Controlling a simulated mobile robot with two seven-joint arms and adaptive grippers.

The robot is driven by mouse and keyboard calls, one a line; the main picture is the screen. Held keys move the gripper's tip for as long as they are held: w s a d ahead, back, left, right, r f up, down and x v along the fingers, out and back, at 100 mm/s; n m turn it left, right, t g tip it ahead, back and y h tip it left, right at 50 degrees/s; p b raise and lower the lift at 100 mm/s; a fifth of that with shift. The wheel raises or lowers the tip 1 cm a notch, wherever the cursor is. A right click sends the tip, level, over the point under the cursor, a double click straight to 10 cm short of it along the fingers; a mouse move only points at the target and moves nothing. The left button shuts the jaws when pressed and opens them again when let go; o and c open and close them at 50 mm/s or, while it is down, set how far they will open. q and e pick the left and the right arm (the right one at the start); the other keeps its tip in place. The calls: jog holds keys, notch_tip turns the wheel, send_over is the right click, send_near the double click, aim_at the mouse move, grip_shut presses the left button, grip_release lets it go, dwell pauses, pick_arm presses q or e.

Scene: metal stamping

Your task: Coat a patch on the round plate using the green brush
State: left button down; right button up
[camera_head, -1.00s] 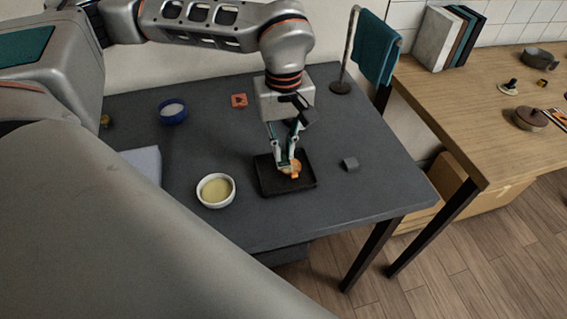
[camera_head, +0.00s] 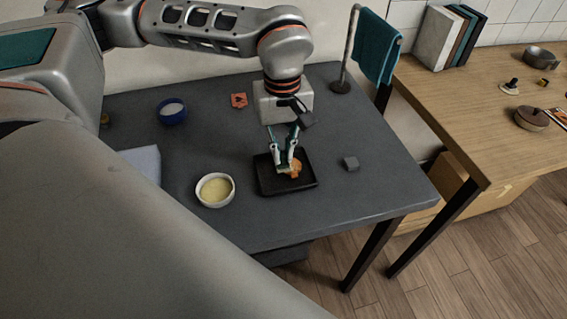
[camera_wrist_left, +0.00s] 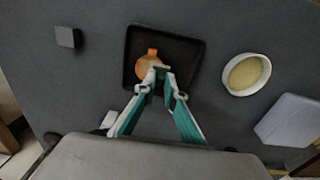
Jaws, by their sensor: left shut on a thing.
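A black square tray (camera_head: 272,183) lies on the dark grey table. A round orange plate (camera_head: 297,169) with a small tab lies in it; it also shows in the left wrist view (camera_wrist_left: 145,68). My left gripper (camera_head: 285,167) is over the tray with its fingertips at the plate's edge, pointing down. It is shut on a small greenish piece (camera_wrist_left: 162,69), probably the green brush, mostly hidden by the fingers. I cannot tell whether the brush touches the plate. My right gripper is not in view.
A white bowl of yellowish contents (camera_head: 215,204) stands left of the tray. A blue bowl (camera_head: 172,118), a small orange piece (camera_head: 239,100) and a grey block (camera_head: 351,163) are also on the table. A towel stand (camera_head: 341,86) stands at the back right.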

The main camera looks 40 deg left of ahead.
pick_arm(q)
jog(key=shift+s+a, duration=0.2)
jog(key=shift+s, duration=0.05)
jog(key=shift+w+d, duration=0.6)
jog(key=shift+w, duration=0.1)
jog(key=shift+s+a, duration=0.1)
jog(key=shift+s+a+p, duration=0.35)
jog(key=shift+s+a, duration=0.2)
jog(key=shift+s, duration=0.1)
jog(key=shift+r, duration=0.1)
